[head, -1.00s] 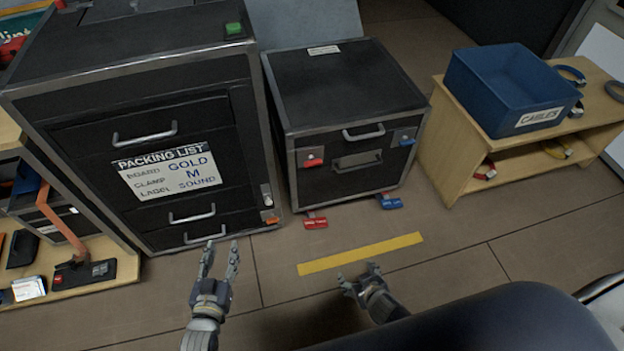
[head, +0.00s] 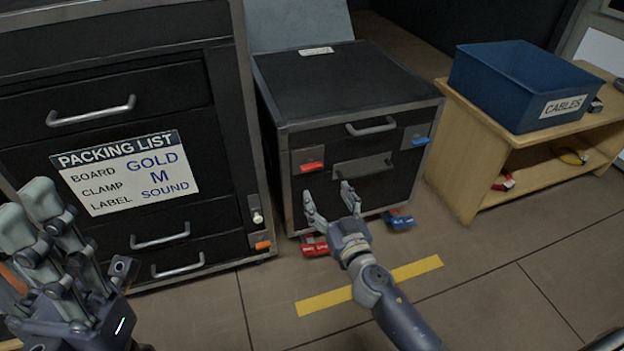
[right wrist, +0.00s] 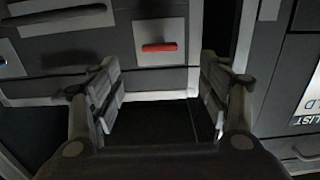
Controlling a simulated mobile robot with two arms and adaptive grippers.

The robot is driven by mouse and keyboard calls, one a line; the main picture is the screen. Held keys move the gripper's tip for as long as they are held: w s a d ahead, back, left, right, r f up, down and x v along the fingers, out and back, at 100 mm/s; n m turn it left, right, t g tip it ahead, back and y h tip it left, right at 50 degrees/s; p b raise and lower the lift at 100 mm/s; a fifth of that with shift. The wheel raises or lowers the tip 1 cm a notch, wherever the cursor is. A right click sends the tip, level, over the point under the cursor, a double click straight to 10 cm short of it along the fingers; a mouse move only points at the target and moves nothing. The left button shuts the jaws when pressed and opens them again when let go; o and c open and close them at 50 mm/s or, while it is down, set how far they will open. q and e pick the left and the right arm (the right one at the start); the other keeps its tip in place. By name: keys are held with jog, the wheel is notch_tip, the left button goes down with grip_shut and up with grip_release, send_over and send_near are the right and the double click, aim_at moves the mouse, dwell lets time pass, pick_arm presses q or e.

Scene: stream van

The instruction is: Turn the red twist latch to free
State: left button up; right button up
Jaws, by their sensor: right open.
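The red twist latch (head: 311,167) sits on a grey plate at the upper left of the small black case (head: 350,80); its bar lies about level. It also shows in the right wrist view (right wrist: 159,47), ahead of the fingers and between them in the picture. My right gripper (head: 328,195) is open and empty, in front of the case and below the latch in the head view, apart from it. My left gripper (head: 30,212) is open and empty at the left edge, in front of the large case.
A blue latch (head: 420,142) sits at the case's upper right. Red (head: 315,246) and blue (head: 399,220) pieces show at its bottom edge. The large drawer case (head: 110,245) stands left; a wooden shelf (head: 458,150) with a blue cable bin (head: 500,95) stands right. Floor in front carries yellow tape (head: 420,268).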

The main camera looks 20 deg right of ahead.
aim_at(313, 169)
jog(key=w, duration=1)
jog(key=shift+w+a+b, duration=0.15)
jog(key=shift+w+b, duration=0.15)
jog(key=shift+w, duration=0.05)
jog(key=shift+c, duration=0.2)
jog(key=c, duration=1)
